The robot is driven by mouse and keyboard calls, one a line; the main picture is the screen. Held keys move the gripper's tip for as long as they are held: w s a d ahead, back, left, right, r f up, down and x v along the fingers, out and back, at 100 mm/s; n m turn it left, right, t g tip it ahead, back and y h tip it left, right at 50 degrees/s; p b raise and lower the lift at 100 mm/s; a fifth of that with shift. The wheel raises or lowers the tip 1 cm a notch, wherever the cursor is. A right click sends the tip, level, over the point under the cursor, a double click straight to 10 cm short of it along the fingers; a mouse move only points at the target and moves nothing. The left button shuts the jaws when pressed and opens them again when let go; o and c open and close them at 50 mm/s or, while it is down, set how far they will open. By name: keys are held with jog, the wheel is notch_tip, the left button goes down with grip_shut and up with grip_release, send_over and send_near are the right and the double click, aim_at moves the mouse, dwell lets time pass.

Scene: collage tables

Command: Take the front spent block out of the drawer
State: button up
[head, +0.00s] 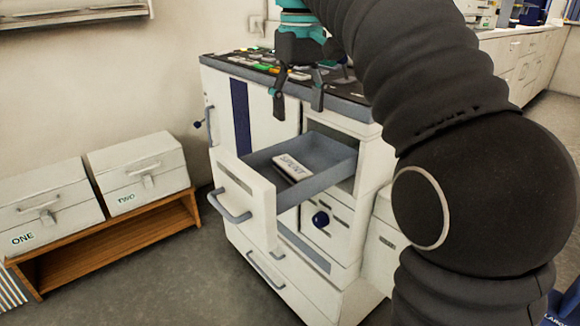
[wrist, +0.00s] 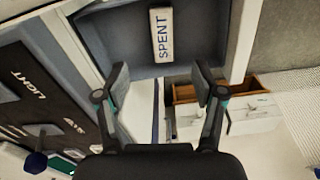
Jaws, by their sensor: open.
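A white block marked SPENT (head: 292,168) lies flat in the open blue-grey drawer (head: 328,160) of the white cabinet. It is the only block I can see in the drawer. My gripper (head: 297,108) is above the drawer, near the cabinet top's front edge, fingers pointing down, open and empty. In the wrist view the block (wrist: 162,35) appears beyond my fingertips (wrist: 160,82), roughly centred between them and apart from both. Part of the drawer's interior is hidden in the head view by its front panel (head: 243,198).
The cabinet's dark top (head: 262,66) holds several small items close behind my gripper. A wooden bench (head: 120,235) with boxes ONE (head: 45,205) and TWO (head: 140,170) stands at the left. Floor between bench and cabinet is clear.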

aim_at(293, 166)
jog(key=f+b, duration=0.1)
jog(key=f, duration=0.3)
jog(key=f+b, duration=0.1)
jog(key=f, duration=0.3)
jog(key=w+f+b, duration=0.1)
jog(key=f, duration=0.4)
jog(key=shift+a+f+b, duration=0.1)
jog(key=shift+a+b, duration=0.2)
jog(key=shift+a, duration=0.1)
jog(key=c, duration=1)
